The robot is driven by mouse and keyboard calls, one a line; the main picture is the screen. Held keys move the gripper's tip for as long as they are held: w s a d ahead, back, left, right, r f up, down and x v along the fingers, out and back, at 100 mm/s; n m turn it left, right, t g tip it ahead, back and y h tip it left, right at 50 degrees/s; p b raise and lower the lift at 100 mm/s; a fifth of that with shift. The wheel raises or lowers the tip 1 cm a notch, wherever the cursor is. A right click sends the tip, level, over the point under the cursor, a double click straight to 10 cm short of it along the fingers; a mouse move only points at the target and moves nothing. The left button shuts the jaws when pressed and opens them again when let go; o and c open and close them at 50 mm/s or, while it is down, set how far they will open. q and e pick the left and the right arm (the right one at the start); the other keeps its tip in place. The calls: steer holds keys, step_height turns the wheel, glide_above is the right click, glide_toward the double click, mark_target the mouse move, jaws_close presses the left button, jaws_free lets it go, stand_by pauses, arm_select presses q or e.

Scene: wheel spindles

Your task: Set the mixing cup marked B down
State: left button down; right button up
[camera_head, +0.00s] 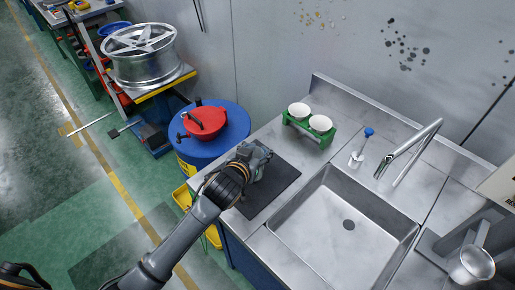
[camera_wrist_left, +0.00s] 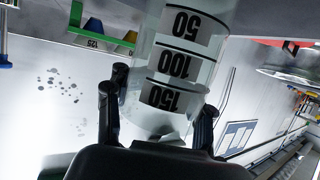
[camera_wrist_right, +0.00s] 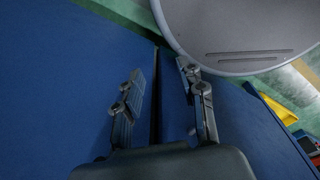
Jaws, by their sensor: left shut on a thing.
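My left gripper (camera_head: 258,158) is over the dark mat (camera_head: 272,192) at the left of the sink counter. In the left wrist view its fingers (camera_wrist_left: 160,105) are shut around the mixing cup (camera_wrist_left: 178,60), a clear cup with printed bands 50, 100 and 150. The numbers appear upside down in that view. The letter B does not show, and the head view mostly hides the cup behind the gripper. I cannot tell whether the cup touches the mat. My right gripper (camera_wrist_right: 160,75) is open and empty, in front of a blue surface (camera_wrist_right: 60,80).
The sink (camera_head: 345,222) and tap (camera_head: 410,152) are to the right.

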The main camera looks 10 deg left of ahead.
arm_select(q)
steer(key=shift+f, duration=0.2)
steer(key=c, duration=0.5)
jaws_free()
steer(key=shift+r, duration=0.15)
steer(key=shift+s+r, duration=0.1)
steer(key=shift+s, duration=0.05)
steer(key=b+v, duration=0.1)
steer(key=v, duration=1)
steer(key=shift+s, duration=0.4)
steer(key=shift+a+r, duration=0.1)
